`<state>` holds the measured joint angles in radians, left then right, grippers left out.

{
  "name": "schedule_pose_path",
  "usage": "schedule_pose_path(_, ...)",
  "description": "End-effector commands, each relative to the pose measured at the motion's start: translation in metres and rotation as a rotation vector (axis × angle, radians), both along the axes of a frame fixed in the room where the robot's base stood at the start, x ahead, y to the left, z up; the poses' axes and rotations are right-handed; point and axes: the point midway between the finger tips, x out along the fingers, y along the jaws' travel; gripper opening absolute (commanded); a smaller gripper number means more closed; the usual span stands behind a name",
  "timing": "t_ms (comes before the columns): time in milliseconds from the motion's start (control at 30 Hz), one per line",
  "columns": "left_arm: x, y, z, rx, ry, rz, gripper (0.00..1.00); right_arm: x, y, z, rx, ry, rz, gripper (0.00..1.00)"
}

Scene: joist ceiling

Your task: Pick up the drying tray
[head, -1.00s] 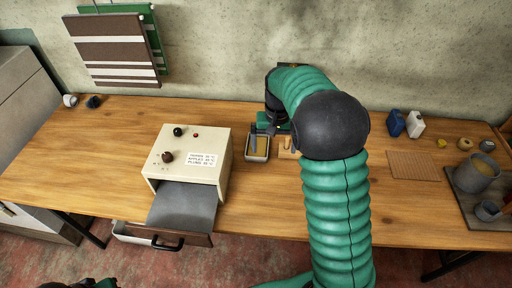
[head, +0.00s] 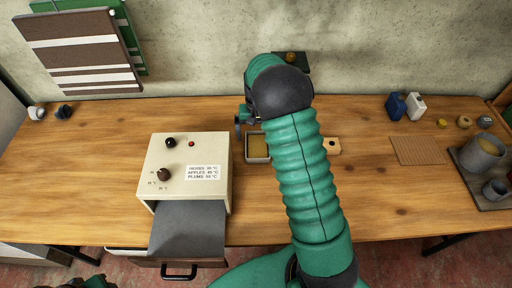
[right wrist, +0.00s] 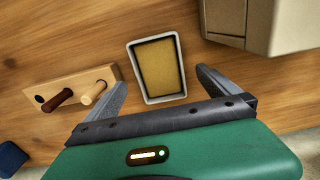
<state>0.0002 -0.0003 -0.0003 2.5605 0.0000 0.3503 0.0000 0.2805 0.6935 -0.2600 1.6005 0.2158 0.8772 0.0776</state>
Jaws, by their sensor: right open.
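A small rectangular tray with a pale rim and a tan, mesh-like inside (head: 257,158) lies on the bench, right of the cream box; I take it for the drying tray. My right arm partly covers it in the head view. The right wrist view shows the tray (right wrist: 157,68) whole. My right gripper (right wrist: 161,80) is open and empty, its two fingers on either side of the tray's near part, apart from it. In the head view the right gripper (head: 243,124) is mostly hidden behind its wrist. A dark and green piece of my left arm shows at the bottom left edge.
The cream box (head: 188,147), with knobs and a temperature label, stands left of the tray. A grey sheet slopes from its front above a drawer (head: 180,266). A wooden peg block (right wrist: 72,87) lies beside the tray. Bottles, a tan mat (head: 418,151) and pots (head: 482,153) are at right.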

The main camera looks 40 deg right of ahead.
Motion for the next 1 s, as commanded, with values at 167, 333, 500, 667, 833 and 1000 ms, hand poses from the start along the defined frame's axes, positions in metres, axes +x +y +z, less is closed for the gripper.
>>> schedule_pose_path(167,0.0,0.0,-0.002,0.0,-0.001,-0.001,0.36,-0.001,-0.001,-0.02,0.0,0.0,-0.002,1.0)
schedule_pose_path(333,0.0,0.0,-0.004,0.0,-0.001,-0.001,0.36,0.002,-0.002,-0.051,0.0,0.001,-0.001,1.0)
schedule_pose_path(500,0.0,0.0,-0.005,0.0,0.0,0.0,0.36,0.003,-0.001,-0.066,-0.001,-0.002,-0.001,1.0)
schedule_pose_path(667,0.0,0.0,-0.005,0.0,0.0,0.0,0.36,0.003,-0.002,-0.066,-0.001,-0.002,-0.001,1.0)
schedule_pose_path(833,0.0,0.0,-0.005,0.0,0.0,0.0,0.36,0.003,-0.002,-0.065,-0.001,-0.002,-0.001,0.79)
schedule_pose_path(1000,0.0,0.0,-0.005,0.0,-0.001,-0.001,0.36,0.003,-0.002,-0.066,-0.001,-0.002,-0.001,0.57)
